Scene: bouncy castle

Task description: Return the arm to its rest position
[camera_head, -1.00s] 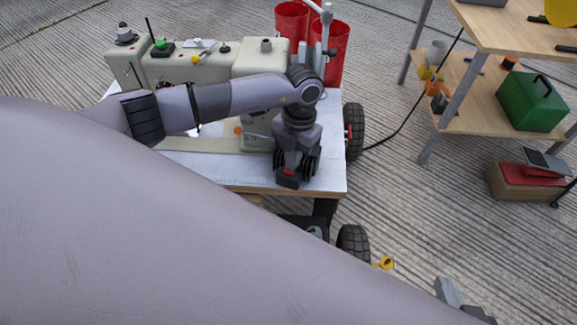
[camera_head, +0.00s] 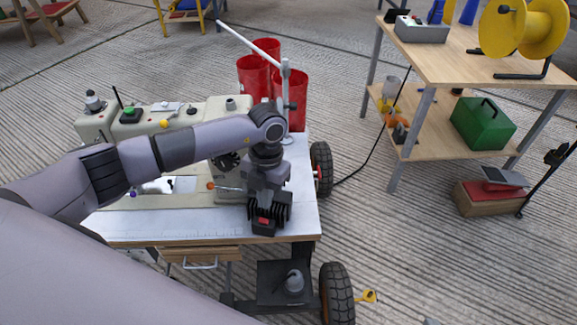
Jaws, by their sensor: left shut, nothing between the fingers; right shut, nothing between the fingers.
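My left arm comes in from the left and reaches over the sewing-machine cart. Its gripper (camera_head: 265,222) points down, shut and empty, over the front right part of the white cart top (camera_head: 295,205). I cannot tell how far it is above that top. A large part of my own arm fills the lower left corner and hides the floor there. My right gripper is not in view.
A cream sewing machine (camera_head: 195,117) stands behind my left arm. Red buckets (camera_head: 290,100) and a light pole (camera_head: 284,95) are behind the cart. A wooden shelf table (camera_head: 450,65) holds a yellow reel (camera_head: 535,30) and green box (camera_head: 483,122). Floor between is mostly clear.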

